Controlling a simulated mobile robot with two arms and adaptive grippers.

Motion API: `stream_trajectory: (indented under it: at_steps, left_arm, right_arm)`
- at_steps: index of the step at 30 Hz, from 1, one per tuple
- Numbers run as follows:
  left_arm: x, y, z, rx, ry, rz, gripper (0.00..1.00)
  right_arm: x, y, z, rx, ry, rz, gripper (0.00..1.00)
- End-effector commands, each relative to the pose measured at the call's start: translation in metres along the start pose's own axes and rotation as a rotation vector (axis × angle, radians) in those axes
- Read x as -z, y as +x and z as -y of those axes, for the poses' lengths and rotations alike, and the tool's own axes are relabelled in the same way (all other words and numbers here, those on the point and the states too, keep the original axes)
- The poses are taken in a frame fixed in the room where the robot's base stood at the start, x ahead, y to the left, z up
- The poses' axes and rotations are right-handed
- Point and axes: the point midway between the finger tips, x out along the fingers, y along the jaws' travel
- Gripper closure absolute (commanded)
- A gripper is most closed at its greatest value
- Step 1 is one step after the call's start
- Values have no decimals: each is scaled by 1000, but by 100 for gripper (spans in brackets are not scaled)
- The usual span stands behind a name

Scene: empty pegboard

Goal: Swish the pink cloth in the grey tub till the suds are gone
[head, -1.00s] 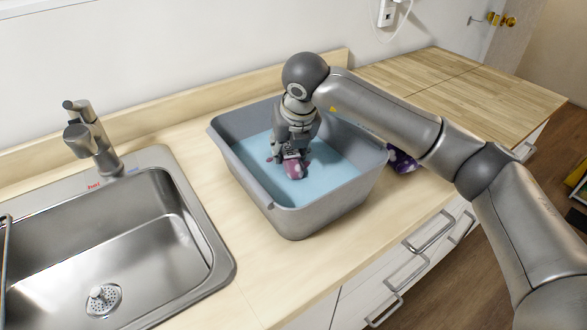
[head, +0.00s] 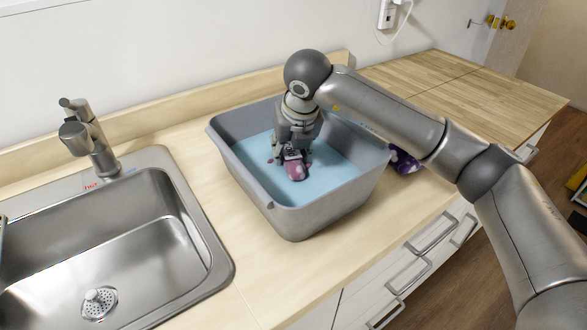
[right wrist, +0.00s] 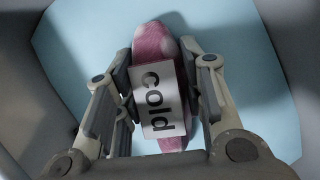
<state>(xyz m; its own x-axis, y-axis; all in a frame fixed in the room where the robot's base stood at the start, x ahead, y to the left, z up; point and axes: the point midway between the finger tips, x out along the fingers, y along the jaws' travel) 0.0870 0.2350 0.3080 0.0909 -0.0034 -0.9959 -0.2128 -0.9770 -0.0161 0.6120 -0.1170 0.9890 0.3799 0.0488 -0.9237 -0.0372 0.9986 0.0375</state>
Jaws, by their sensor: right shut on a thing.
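The grey tub (head: 318,218) stands on the counter and holds pale blue water (head: 335,178). The pink cloth (head: 296,171) has white spots and is at the water in the tub's middle. My right gripper (head: 291,157) reaches down into the tub from above and is shut on the cloth. In the right wrist view, the cloth (right wrist: 152,38) lies between the two fingers, and a white label (right wrist: 159,100) reading "cold" covers its middle. I see no clear suds; the arm hides part of the tub.
A steel sink (head: 150,235) with a tap (head: 88,140) is left of the tub. A purple spotted item (head: 403,160) lies just right of the tub, partly hidden by my arm. The counter's far right end (head: 470,88) is clear. A wall outlet (head: 387,14) is behind.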

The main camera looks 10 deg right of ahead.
Motion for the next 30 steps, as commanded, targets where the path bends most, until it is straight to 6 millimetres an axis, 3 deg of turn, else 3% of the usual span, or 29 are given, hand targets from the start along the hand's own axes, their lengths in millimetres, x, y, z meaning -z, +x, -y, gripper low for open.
stream_trajectory:
  at_steps: [8, 21, 30]
  left_arm:
    - [0, 0, 0, 0, 0, 0, 49]
    - [-1, 10, 0, 0, 1, 0, 49]
    - [-1, 10, 0, 0, 1, 0, 49]
  right_arm:
    - [-5, 2, -2, 0, 0, 1, 87]
    - [19, -8, 8, 0, -1, 1, 87]
    - [19, -8, 8, 0, 0, 0, 87]
